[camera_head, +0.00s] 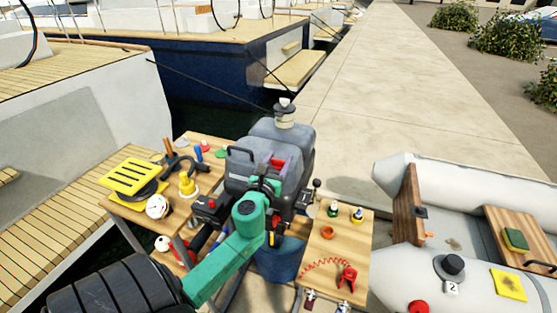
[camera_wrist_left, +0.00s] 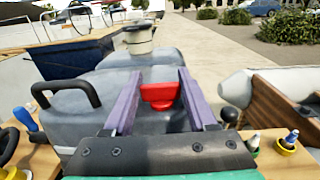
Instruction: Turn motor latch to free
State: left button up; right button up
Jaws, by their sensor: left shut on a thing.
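The grey outboard motor (camera_head: 240,185) stands upright on a stand in the middle of the head view. The motor latch is a red T-shaped piece (camera_wrist_left: 159,95) on the motor's grey cowl; its red also shows in the head view (camera_head: 278,164). My left gripper (camera_head: 267,184) reaches the motor from the front. In the left wrist view its two purple fingers (camera_wrist_left: 160,78) stand on either side of the red latch, closed on it. The contact points are not clearly visible. My right gripper is not in view.
A wooden side table (camera_head: 345,255) at right holds small bottles, an orange ring and a red coiled cord. A wooden bench at left carries a yellow slatted item (camera_head: 134,178). A blue bucket (camera_head: 281,262) stands below the motor. A grey inflatable boat (camera_head: 392,177) lies at right.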

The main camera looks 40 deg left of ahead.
pick_arm(q)
jog(key=n+g+y+p, duration=0.1)
jog(key=n+y, duration=0.1)
jog(key=y, duration=0.1)
jog(key=shift+r+n+g+y, duration=0.1)
jog(key=shift+n+g+y, duration=0.2)
jog(key=shift+g, duration=0.1)
jog(key=n+g+y, duration=0.2)
jog(key=g+y, duration=0.1)
jog(key=shift+n, duration=0.4)
jog(key=n+g+y, duration=0.2)
jog(key=g, duration=0.1)
jog(key=shift+n, duration=0.3)
jog(key=n+g+y+b, duration=0.1)
jog(key=n+g, duration=0.1)
jog(key=g, duration=0.1)
jog(key=shift+y, duration=0.3)
jog(key=g, duration=0.1)
jog(key=n+g+b, duration=0.1)
jog(key=shift+f+n+g+y, duration=0.25)
jog(key=shift+n+g+y, duration=0.05)
jog(key=shift+y, duration=0.1)
jog(key=n+g+b, duration=0.2)
jog(key=g+b, duration=0.2)
jog(key=n+g+b, duration=0.3)
jog(key=g, duration=0.1)
jog(key=shift+b, duration=0.35)
jog(key=shift+r+n+g+h+b, duration=0.15)
jog(key=shift+n+g+h+b, duration=0.3)
jog(key=shift+g+b, duration=0.2)
